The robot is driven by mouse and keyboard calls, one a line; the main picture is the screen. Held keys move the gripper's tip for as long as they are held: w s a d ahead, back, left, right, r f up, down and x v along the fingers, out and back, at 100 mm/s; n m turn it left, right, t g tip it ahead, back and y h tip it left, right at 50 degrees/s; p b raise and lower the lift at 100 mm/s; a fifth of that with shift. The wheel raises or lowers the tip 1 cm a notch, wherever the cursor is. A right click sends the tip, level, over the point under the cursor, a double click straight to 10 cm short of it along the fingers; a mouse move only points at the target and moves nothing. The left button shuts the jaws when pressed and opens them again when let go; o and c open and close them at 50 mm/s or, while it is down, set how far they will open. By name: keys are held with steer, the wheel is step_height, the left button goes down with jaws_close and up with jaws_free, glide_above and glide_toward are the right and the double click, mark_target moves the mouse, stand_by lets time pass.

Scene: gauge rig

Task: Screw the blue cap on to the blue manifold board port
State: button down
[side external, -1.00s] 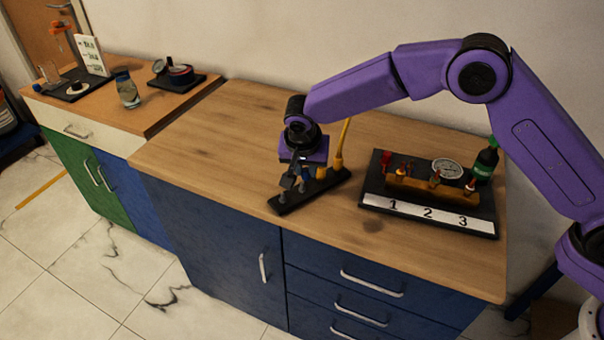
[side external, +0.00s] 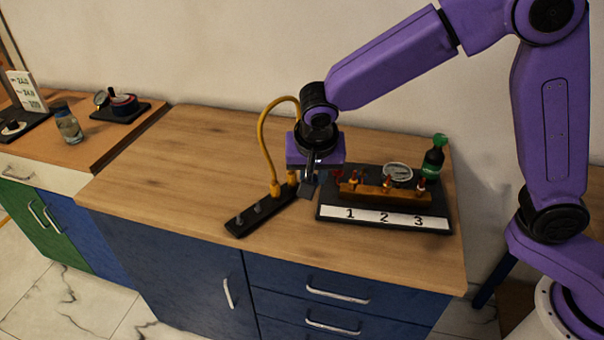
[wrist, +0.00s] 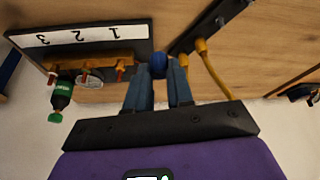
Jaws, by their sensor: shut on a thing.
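My gripper (side external: 308,190) is shut on the blue cap (wrist: 158,65), which shows between the fingertips in the wrist view. In the side view the fingers hang just left of the manifold board (side external: 330,212), above the gap between it and the black strip; the cap is not clear there. The board carries a brass manifold bar (side external: 385,193) with several upright fittings and a white label strip (side external: 384,218) marked 1, 2, 3. I cannot make out a blue port; the board's back left part is hidden behind my gripper in the side view.
The black strip (side external: 240,224) with grey pegs stands left of my gripper. A yellow hose (side external: 261,130) arcs up from it close to my wrist. The worktop's left is clear.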

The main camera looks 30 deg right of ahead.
steer(key=w+d+f, duration=0.1)
steer(key=w+d, duration=0.2)
steer(key=d, duration=0.4)
steer(key=w+d+f+m, duration=0.1)
steer(key=w+d+f, duration=0.1)
steer(key=d, duration=0.5)
steer(key=w+d+f+m, duration=0.1)
steer(key=w+d, duration=0.3)
steer(key=d, duration=0.3)
steer(key=shift+w+d+f+h, duration=0.15)
steer(key=shift+d+f+h, duration=0.05)
steer(key=shift+f+h, duration=0.1)
steer(key=shift+f, duration=2.6)
steer(key=shift+f, duration=1.35)
steer(key=m+g, duration=0.1)
steer(key=m, duration=0.1)
steer(key=shift+a+m+h, duration=0.1)
steer(key=shift+m+h, duration=0.3)
steer(key=shift+m+g+h, duration=0.3)
steer(key=shift+m+g, duration=0.2)
steer(key=shift+m, duration=0.7)
